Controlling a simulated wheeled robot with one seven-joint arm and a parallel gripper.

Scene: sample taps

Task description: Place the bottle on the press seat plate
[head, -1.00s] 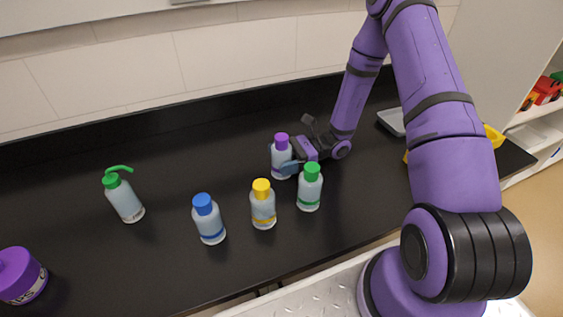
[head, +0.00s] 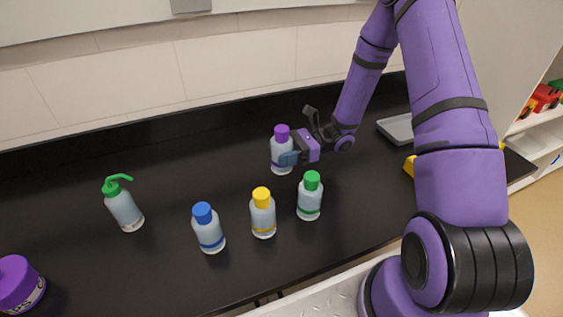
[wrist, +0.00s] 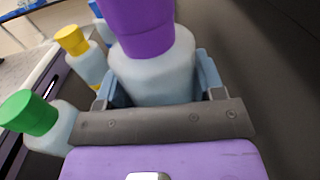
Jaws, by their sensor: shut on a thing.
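The bottle with the purple cap (head: 282,150) is upright at the back middle of the black counter. My gripper (head: 289,158) is shut around its body from the right. In the wrist view the purple-capped bottle (wrist: 155,75) stands between the two blue-grey fingers of my gripper (wrist: 160,85). It appears to be a little above the counter, but the gap under it is hard to see. I cannot make out a press seat plate in either view.
Bottles with green (head: 310,197), yellow (head: 263,214) and blue (head: 208,229) caps stand in front on the counter (head: 165,270). A green-topped squirt bottle (head: 124,207) and a purple jar (head: 18,284) are left. A grey tray (head: 397,129) and a partly hidden yellow thing (head: 409,166) are right.

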